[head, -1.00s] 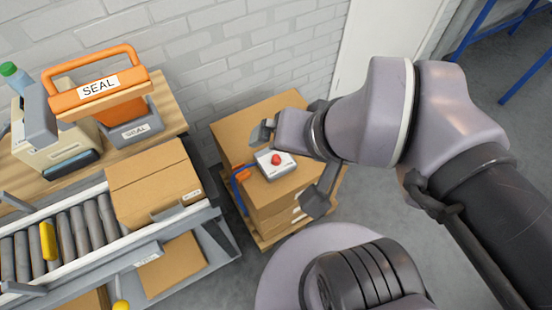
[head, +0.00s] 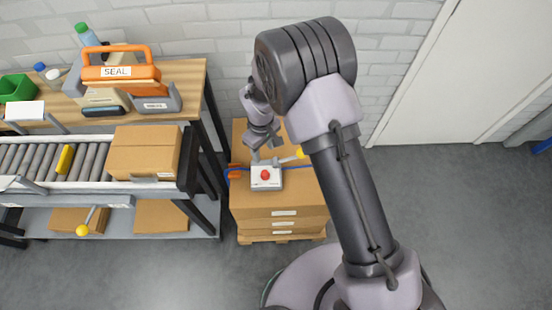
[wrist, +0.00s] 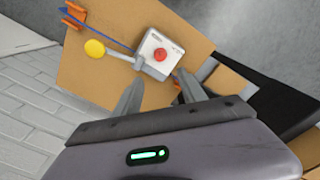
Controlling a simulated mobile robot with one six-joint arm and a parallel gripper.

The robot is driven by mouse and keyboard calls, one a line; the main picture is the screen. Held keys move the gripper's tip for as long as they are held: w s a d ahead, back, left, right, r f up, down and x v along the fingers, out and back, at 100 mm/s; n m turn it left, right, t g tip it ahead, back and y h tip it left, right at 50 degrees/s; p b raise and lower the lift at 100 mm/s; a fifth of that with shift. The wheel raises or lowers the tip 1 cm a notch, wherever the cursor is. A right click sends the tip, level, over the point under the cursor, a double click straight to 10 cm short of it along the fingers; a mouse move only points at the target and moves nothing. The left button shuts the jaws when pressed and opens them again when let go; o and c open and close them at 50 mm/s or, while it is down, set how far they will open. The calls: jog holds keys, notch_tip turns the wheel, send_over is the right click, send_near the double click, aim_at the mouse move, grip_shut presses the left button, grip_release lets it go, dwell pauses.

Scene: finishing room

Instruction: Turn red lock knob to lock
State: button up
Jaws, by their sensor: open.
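A round red lock knob (head: 265,174) sits on a small pale box (head: 275,184) on top of a stack of cartons. In the wrist view the red knob (wrist: 160,54) shows on the box's pale face (wrist: 150,44), with small print I cannot read. A lever with a yellow ball end (head: 300,153) joins the box's side; the ball also shows in the wrist view (wrist: 95,48). My gripper (head: 265,153) is just behind the box in the head view. In the wrist view my open, empty gripper (wrist: 160,90) points toward the box, the knob beyond its fingertips.
The carton stack (head: 278,213) stands on a pallet, with a blue strap and orange fitting (head: 235,173). To its left are a roller conveyor (head: 100,158) with a carton (head: 145,152) and a wooden bench (head: 190,80) with an orange SEAL tool (head: 120,72).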

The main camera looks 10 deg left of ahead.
aim_at(265, 173)
notch_tip(265, 173, down, 16)
jog(key=b, duration=0.4)
jog(key=shift+a, duration=0.1)
grip_shut()
